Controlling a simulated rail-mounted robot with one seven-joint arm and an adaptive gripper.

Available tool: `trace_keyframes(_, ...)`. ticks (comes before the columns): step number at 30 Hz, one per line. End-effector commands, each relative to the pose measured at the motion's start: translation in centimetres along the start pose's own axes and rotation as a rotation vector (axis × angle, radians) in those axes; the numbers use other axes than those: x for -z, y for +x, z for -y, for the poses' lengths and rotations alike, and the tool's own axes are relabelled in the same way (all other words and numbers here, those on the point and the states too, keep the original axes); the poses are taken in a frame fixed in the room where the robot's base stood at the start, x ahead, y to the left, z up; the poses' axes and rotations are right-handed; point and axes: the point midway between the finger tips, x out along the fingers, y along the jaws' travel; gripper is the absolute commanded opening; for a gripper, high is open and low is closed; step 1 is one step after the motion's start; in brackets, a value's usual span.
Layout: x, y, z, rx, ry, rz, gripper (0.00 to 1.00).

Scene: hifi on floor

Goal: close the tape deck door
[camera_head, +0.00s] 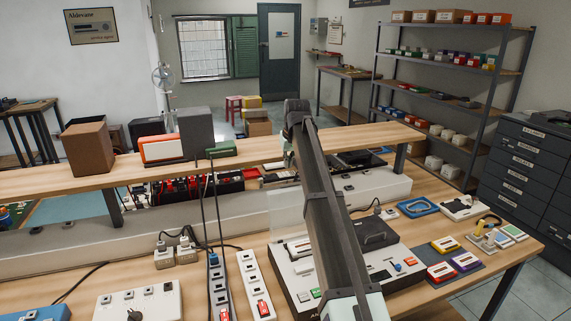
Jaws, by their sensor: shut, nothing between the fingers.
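The tape deck (295,279) is a pale, flat unit on the front bench, with green, white and red buttons near its front left and a blue knob on its right. A clear upright panel (284,209) stands at its back left and looks like the raised door; its hinge line is hard to make out. My arm crosses in front of the deck and hides its middle.
Power strips (256,286) with black cables lie left of the deck. A raised wooden shelf (240,160) runs behind the bench.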

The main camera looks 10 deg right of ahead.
Motion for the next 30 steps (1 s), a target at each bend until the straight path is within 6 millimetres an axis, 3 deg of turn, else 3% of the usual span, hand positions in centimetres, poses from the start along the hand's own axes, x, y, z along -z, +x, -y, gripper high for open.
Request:
trace_keyframes(12,-0.1,7.7,0.0,0.0,-0.001,0.002,0.0)
trace_keyframes(15,-2.1,6.6,0.0,-0.001,-0.001,0.0,0.0)
trace_keyframes(19,-3.2,6.3,0.0,-0.001,-0.001,0.0,0.0)
trace_keyframes(30,-3.9,6.2,-0.1,-0.001,-0.001,0.001,0.0)
